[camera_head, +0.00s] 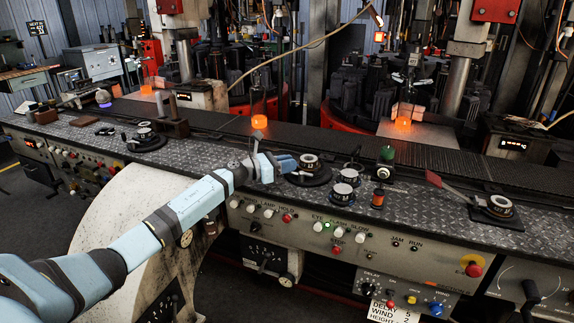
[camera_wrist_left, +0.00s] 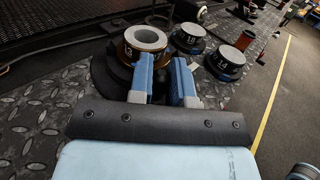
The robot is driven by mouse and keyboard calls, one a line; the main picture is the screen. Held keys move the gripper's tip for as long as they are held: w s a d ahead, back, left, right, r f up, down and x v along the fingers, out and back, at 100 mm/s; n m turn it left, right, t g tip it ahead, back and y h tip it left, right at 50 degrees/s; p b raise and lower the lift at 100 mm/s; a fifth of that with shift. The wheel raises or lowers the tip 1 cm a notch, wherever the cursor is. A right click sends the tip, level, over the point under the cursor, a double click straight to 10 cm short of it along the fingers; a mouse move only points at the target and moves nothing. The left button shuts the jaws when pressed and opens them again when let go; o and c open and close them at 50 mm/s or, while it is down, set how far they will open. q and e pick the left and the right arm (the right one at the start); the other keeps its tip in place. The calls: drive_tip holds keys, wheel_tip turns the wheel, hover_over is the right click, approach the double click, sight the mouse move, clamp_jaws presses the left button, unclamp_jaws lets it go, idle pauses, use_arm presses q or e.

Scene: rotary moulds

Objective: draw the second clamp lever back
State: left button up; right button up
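My left gripper (camera_head: 285,164) is at the left side of the middle clamp station, low over the bench. That station has a round metal ring marked 13 (camera_head: 309,162) on a black base; the ring also shows in the left wrist view (camera_wrist_left: 146,42). The two blue fingers (camera_wrist_left: 165,80) point at the ring and stand apart, with a dark strip between them. The right station's lever has a red handle (camera_head: 433,179) pointing up-left. The left station (camera_head: 146,136) has its lever to the left. My right gripper is not seen.
Two numbered round pieces (camera_head: 344,192) (camera_head: 350,172) stand right of the middle station. A green-topped knob (camera_head: 387,155) and an orange-and-black spool (camera_head: 378,198) are close by. Glowing orange glass (camera_head: 259,121) stands behind. Buttons (camera_head: 338,232) line the front panel.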

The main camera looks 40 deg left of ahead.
use_arm(q)
drive_tip(key=o, duration=0.4)
drive_tip(key=shift+w+d, duration=0.1)
drive_tip(key=shift+w, duration=0.05)
drive_tip(key=shift+s+a+f, duration=0.1)
drive_tip(key=shift+s+a, duration=0.2)
drive_tip(key=shift+s, duration=0.1)
drive_tip(key=v, duration=1.2)
drive_tip(key=shift+s+a+b, duration=0.2)
drive_tip(key=shift+s+b, duration=0.2)
